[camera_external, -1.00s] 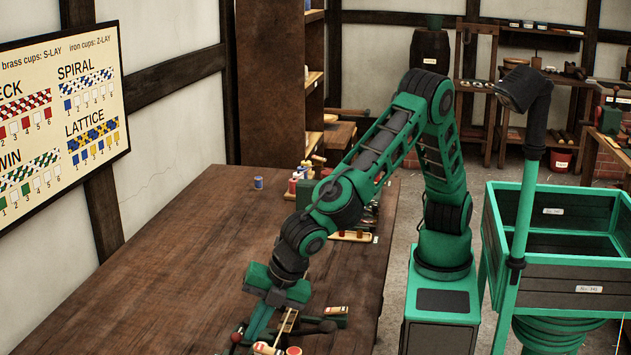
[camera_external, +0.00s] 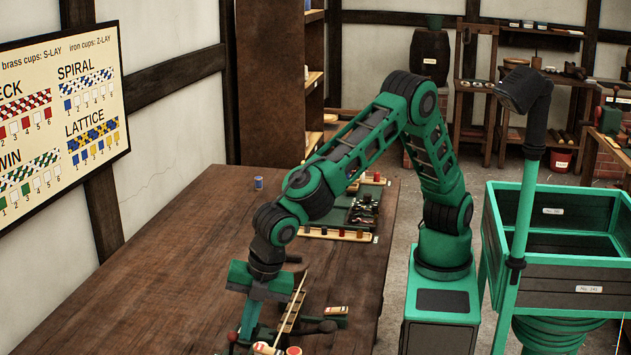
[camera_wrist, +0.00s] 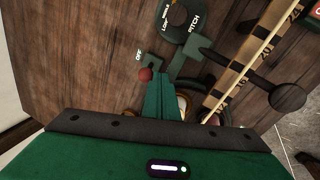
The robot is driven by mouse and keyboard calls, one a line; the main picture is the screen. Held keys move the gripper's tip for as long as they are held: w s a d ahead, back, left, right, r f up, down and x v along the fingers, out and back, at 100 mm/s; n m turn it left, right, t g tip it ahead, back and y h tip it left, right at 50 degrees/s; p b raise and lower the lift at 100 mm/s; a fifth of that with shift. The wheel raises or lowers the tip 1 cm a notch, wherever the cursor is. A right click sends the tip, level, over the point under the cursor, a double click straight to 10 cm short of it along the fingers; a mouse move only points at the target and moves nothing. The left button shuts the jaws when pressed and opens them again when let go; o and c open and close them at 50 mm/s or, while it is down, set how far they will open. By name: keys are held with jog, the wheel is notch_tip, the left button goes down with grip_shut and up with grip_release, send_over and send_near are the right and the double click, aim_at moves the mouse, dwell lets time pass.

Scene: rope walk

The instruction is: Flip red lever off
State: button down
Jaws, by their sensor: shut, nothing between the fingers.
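The red lever's round red knob (camera_wrist: 145,74) shows in the wrist view, just below a small plate marked OFF (camera_wrist: 138,55). In the external view the knob (camera_external: 233,337) is at the bottom edge, left of my fingers. My gripper (camera_external: 247,338) points down beside it, low over the table. In the wrist view my gripper (camera_wrist: 164,78) is shut and empty, its fingertips just right of the knob. I cannot tell whether they touch it. The lever's shaft and base are mostly hidden.
A numbered wooden ruler (camera_wrist: 250,62) and a dark round-ended handle (camera_wrist: 286,97) lie right of my fingers. A dial marked PITCH (camera_wrist: 180,18) is ahead. Small spools (camera_external: 292,350) stand nearby. The table's left part (camera_external: 150,280) is clear.

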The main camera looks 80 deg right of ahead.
jog(key=w+g, duration=0.1)
jog(key=w+r+g, duration=0.1)
jog(key=w+g, duration=0.1)
jog(key=shift+w+g, duration=0.15)
jog(key=shift+g, duration=0.15)
jog(key=shift+w+r, duration=0.1)
jog(key=shift+w, duration=0.95)
jog(key=shift+w+d, duration=0.1)
jog(key=shift+w, duration=0.15)
jog(key=shift+r, duration=0.15)
notch_tip(320, 180, up, 9)
jog(key=w, duration=0.1)
jog(key=shift+w+d, duration=0.25)
jog(key=shift+w, duration=0.05)
jog(key=shift+r, duration=0.1)
